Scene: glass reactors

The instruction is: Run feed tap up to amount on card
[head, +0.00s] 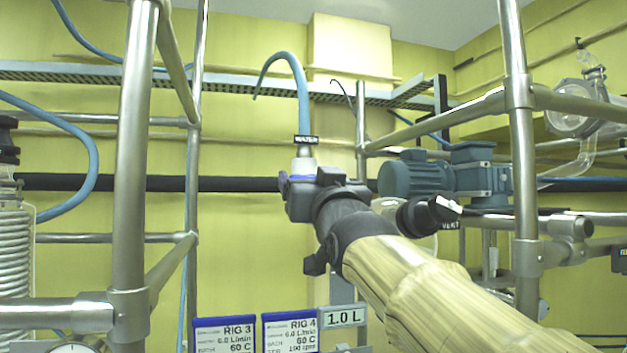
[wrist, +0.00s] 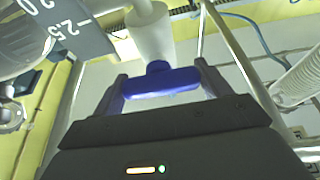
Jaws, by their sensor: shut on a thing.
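The feed tap is a white body (head: 304,163) under a black WATER label (head: 307,139), with a blue hose (head: 302,90) rising from it. In the wrist view its blue handle (wrist: 160,82) lies crosswise between my fingers, below the white body (wrist: 150,35). My gripper (head: 300,182) is shut on this handle; the head view shows only a sliver of blue. A card reading 1.0 L (head: 344,317) hangs low in the middle. In the wrist view a grey scale strip (wrist: 65,28) shows a 2.5 mark beside glass at upper left; no liquid level is readable.
Cards for RIG 3 (head: 224,335) and RIG 4 (head: 290,332) hang beside the 1.0 L card. Steel frame posts stand left (head: 133,150) and right (head: 520,150) of my arm. A blue-grey motor (head: 415,178) sits right of the gripper.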

